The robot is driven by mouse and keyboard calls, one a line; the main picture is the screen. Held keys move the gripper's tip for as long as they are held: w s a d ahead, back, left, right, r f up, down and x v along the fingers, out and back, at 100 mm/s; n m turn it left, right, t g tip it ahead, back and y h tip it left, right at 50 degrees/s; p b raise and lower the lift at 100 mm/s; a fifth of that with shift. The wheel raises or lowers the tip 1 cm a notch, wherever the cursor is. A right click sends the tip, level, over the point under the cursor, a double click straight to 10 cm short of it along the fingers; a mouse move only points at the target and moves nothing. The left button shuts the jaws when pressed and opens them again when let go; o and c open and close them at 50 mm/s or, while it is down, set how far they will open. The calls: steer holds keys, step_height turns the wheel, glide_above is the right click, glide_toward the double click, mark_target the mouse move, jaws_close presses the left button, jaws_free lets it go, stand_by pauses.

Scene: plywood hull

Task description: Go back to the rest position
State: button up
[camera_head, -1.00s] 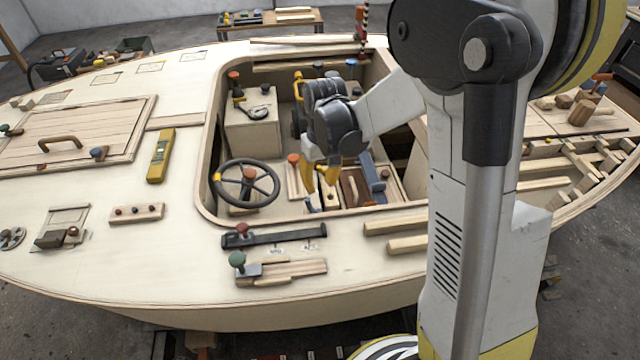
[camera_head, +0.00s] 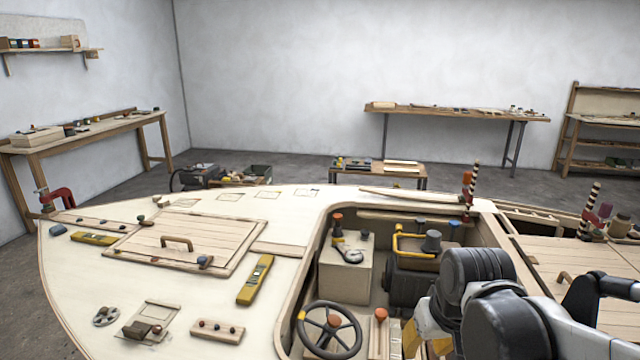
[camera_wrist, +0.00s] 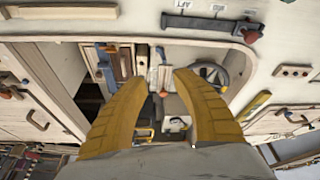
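My gripper (camera_head: 427,345) shows at the bottom of the head view, over the right part of the open cockpit, with its yellow fingers partly cut off by the frame edge. In the wrist view my gripper (camera_wrist: 160,82) has its two yellow fingers spread apart, with nothing held between them. The cockpit floor, a steering wheel (camera_wrist: 236,62) and a wooden hatch with a handle (camera_wrist: 40,120) lie beyond the fingers. My dark wrist and arm hide the cockpit's right front part in the head view.
The plywood deck (camera_head: 90,270) spreads left, with a yellow level (camera_head: 255,280) and a panelled hatch (camera_head: 190,240). The cockpit holds a steering wheel (camera_head: 329,329) and a dark engine (camera_head: 408,280). A striped post (camera_head: 468,192) stands at its back right. Benches line the walls.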

steer(key=s+r+t, duration=0.2)
steer(key=s+t, duration=0.1)
steer(key=s, duration=0.6)
steer(key=shift+a+r+m, duration=0.2)
steer(key=shift+r+m, duration=0.1)
steer(key=shift+r, duration=0.1)
